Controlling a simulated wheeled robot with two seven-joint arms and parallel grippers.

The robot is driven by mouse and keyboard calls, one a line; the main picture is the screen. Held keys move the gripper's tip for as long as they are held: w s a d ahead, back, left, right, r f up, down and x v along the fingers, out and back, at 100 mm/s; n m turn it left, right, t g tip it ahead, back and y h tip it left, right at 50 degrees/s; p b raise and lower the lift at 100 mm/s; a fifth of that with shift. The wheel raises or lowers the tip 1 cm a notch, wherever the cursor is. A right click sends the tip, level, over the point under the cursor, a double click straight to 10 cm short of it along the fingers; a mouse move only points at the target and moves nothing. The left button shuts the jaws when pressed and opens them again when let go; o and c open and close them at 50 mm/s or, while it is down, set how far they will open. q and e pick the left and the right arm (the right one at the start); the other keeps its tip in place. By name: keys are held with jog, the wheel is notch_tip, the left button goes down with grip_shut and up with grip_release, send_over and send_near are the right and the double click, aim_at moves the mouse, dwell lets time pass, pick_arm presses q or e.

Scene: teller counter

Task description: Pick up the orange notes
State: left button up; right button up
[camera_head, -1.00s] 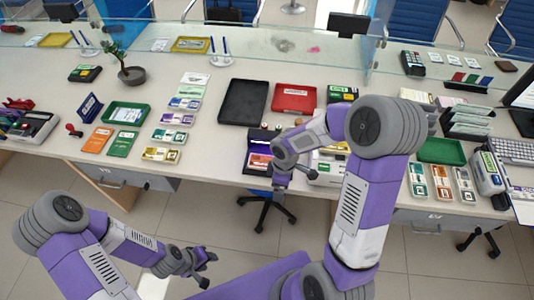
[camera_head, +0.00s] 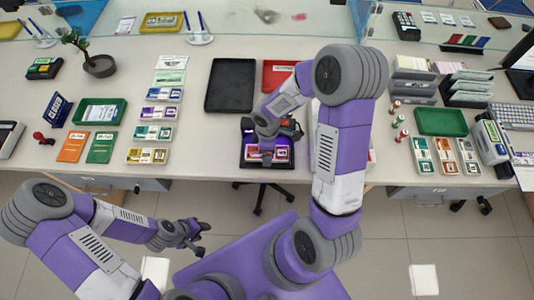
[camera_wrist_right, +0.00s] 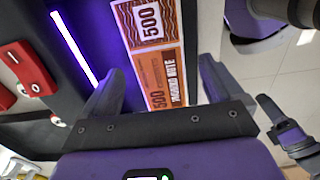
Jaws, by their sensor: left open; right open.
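The orange notes (camera_wrist_right: 155,50), printed 500, lie on a dark device with a purple light strip (camera_wrist_right: 73,48). In the head view a part of the notes (camera_head: 283,153) shows beside my right gripper (camera_head: 266,156). That gripper is above the device at the counter's front edge. In the right wrist view its two fingers (camera_wrist_right: 160,90) are apart, one on each side of the notes, with nothing visibly held. Whether the fingers touch the notes cannot be told. My left gripper (camera_head: 197,236) is open and empty, low in front of the counter.
A black tray (camera_head: 231,85) and a partly hidden red tray (camera_head: 278,74) lie behind the device. Rows of note bundles (camera_head: 154,133) are to the left. The counter (camera_head: 217,150) is bare left of the device.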

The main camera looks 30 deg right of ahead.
jog(key=shift+f, duration=0.9)
jog(key=shift+r, duration=0.1)
jog(key=shift+c, duration=0.2)
jog(key=c, duration=1.2)
